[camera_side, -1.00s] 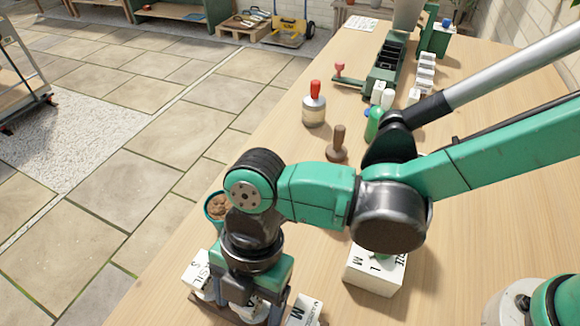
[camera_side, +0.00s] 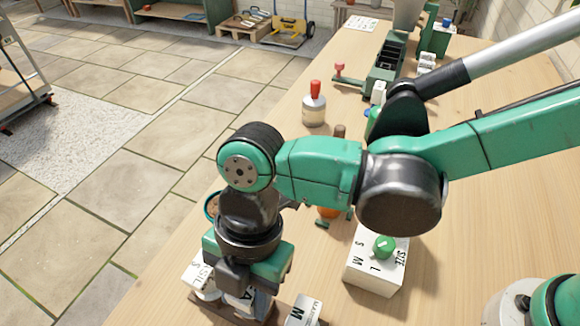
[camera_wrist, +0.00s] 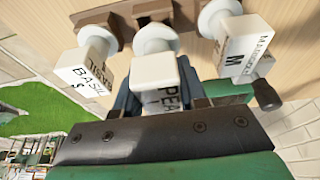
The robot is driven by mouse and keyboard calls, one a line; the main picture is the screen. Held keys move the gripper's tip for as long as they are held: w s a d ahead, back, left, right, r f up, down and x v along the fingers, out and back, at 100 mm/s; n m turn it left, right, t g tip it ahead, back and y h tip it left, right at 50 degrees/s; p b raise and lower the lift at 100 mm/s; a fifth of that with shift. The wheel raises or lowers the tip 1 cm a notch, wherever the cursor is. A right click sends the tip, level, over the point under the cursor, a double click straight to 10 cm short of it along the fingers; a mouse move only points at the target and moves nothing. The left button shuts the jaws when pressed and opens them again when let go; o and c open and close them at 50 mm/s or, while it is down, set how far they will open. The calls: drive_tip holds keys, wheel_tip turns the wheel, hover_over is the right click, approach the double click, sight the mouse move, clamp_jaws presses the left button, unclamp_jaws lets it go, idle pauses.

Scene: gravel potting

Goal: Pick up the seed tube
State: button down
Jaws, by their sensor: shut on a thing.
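My gripper (camera_side: 240,292) is shut on the middle white seed tube, labelled PEA (camera_wrist: 165,88), which sits between its fingers in the wrist view. A white tube labelled BASIL S (camera_wrist: 85,72) stands to its left, and one labelled MARIGOLD M (camera_wrist: 238,55) to its right. In the side view, the basil tube (camera_side: 201,275) and the marigold tube (camera_side: 303,311) show on either side of my gripper. The tubes' round white ends are at a brown rack (camera_wrist: 105,18). I cannot tell whether the held tube is clear of the rack.
A white box with a green knob, marked SIZE (camera_side: 372,268), stands right of my gripper. Behind my arm are a bottle with a red top (camera_side: 314,104) and a green tray unit (camera_side: 384,68).

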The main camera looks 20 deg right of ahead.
wheel_tip(320, 180, up, 18)
drive_tip(key=shift+f, duration=0.25)
drive_tip(key=c, duration=1.1)
unclamp_jaws()
drive_tip(key=shift+c, duration=0.2)
clamp_jaws()
drive_tip(key=w+d+m+t, duration=0.1)
drive_tip(key=w+d+m, duration=0.2)
drive_tip(key=d, duration=0.8)
drive_tip(key=w+d+m+t, duration=0.1)
drive_tip(key=w+d+m, duration=0.15)
drive_tip(key=d, duration=0.95)
drive_tip(key=shift+m+g+y, duration=0.25)
drive_tip(key=shift+g+y, duration=0.05)
drive_tip(key=shift+y, duration=0.1)
drive_tip(key=shift+d+x, duration=0.2)
drive_tip(key=shift+x, duration=0.95)
drive_tip(key=shift+d+x, duration=0.25)
drive_tip(key=shift+x, duration=0.95)
